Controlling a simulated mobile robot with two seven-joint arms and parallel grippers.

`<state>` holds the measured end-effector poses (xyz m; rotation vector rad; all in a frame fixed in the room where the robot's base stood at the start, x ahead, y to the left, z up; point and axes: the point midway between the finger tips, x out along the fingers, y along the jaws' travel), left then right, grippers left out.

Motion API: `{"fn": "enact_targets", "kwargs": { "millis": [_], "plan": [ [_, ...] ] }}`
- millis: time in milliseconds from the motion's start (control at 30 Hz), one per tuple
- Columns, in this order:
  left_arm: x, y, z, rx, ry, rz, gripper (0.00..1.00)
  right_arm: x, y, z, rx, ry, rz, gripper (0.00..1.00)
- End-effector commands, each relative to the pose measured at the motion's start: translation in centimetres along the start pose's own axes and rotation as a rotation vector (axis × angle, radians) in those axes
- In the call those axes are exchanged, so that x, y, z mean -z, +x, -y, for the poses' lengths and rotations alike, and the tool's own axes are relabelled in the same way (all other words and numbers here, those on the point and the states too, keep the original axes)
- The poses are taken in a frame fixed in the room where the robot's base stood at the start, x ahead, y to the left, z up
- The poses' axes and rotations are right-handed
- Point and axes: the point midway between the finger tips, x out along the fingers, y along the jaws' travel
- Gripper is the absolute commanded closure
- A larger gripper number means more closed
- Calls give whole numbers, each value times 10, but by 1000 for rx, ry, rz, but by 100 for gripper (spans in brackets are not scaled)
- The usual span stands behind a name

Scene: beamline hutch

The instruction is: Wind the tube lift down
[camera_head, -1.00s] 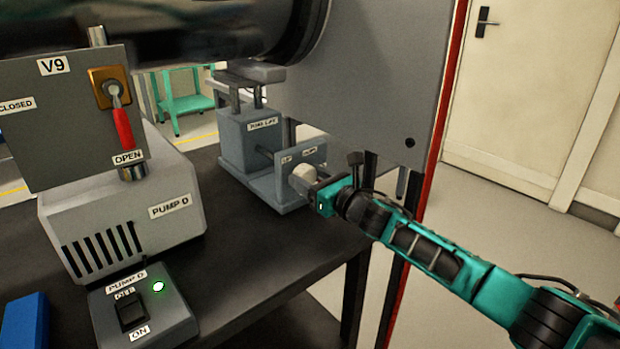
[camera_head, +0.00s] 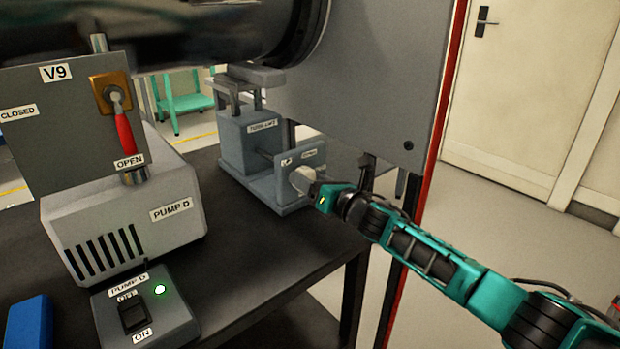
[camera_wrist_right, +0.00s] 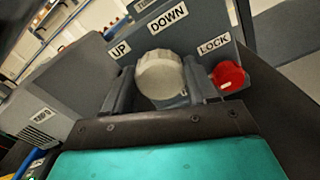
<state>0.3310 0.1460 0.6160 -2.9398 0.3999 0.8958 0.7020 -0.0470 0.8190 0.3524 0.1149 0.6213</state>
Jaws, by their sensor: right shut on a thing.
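The tube lift (camera_head: 248,143) is a grey block unit on the dark bench, with a raised support on thin posts below the large dark tube (camera_head: 190,30). Its front plate carries a pale round knob (camera_head: 301,179), which also shows in the right wrist view (camera_wrist_right: 161,72) below the UP and DOWN labels. My right gripper (camera_head: 309,185) is shut on this knob, one finger at each side of it in the wrist view. A red LOCK knob (camera_wrist_right: 228,75) sits just right of the fingers there. My left gripper is not in view.
A grey pump (camera_head: 125,215) with a valve panel V9 (camera_head: 60,120) stands at the left. In front is a switch box (camera_head: 145,308) with a lit green lamp. A grey upright panel (camera_head: 370,80) rises behind my right arm. Bare bench lies between pump and lift.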

Motion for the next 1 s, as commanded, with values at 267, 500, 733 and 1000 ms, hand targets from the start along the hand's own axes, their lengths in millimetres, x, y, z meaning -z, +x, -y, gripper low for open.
{"fn": "enact_targets", "kwargs": {
  "millis": [267, 500, 733, 1000],
  "plan": [
    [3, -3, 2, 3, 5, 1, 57, -3, 1, 0, 0, 154, 3, 73],
    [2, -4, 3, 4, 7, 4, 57, -3, 1, 1, 0, 215, 4, 73],
    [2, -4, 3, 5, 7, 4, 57, -3, 1, 1, 0, 226, 5, 73],
    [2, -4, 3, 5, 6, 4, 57, -3, 1, 1, 0, 224, 5, 37]
  ]
}}
